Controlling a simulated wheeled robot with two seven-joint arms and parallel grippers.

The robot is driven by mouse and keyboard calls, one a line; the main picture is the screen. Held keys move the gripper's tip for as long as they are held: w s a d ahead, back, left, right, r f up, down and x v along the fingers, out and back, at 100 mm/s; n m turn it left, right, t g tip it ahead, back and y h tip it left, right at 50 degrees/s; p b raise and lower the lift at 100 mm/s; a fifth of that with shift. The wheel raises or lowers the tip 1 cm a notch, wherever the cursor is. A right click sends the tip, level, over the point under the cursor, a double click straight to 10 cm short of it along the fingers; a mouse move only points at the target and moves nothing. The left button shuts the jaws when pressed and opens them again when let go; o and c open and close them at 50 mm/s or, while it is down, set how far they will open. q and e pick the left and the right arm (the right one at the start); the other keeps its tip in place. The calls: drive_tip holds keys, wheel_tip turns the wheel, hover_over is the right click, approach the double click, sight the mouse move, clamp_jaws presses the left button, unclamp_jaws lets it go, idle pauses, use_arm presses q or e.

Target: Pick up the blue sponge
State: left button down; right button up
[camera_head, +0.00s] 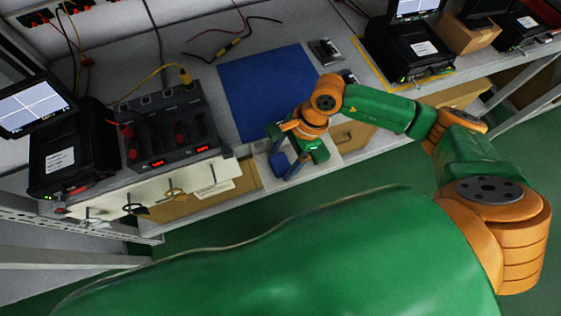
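My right gripper (289,174) hangs over the front edge of the workbench, in front of the blue mat (256,84). Small blue shapes show at its fingers, over a pale surface. I cannot tell whether they are the finger parts or the blue sponge, and I cannot make out the sponge anywhere else. The wrist hides part of the mat's front edge. Whether the fingers are open or shut is too small to tell. My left gripper is not in view.
A dark tester with red displays (168,130) and a black unit with a screen (66,160) stand left of the mat. Another black unit (408,52) stands to the right. Red and black cables (229,47) lie behind the mat. Most of the mat is bare.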

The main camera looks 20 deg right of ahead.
sight(275, 166)
drive_tip(key=c, duration=1)
drive_tip(key=shift+r, duration=0.1)
drive_tip(key=shift+r, duration=0.3)
wheel_tip(275, 166, up, 3)
drive_tip(key=shift+s+f, duration=0.1)
drive_tip(key=s+a+r+p, duration=0.1)
drive_tip(key=s+r+p, duration=0.2)
drive_tip(key=s+p, duration=0.1)
drive_tip(key=s+a+r+p, duration=0.1)
drive_tip(key=s+r+p, duration=0.2)
drive_tip(key=s+p, duration=0.1)
drive_tip(key=s+a+r+p, duration=0.1)
drive_tip(key=s+r+p, duration=0.2)
drive_tip(key=s+p, duration=0.1)
drive_tip(key=shift+s+a+r, duration=0.2)
drive_tip(key=shift+s+a, duration=0.2)
drive_tip(key=shift+s, duration=0.25)
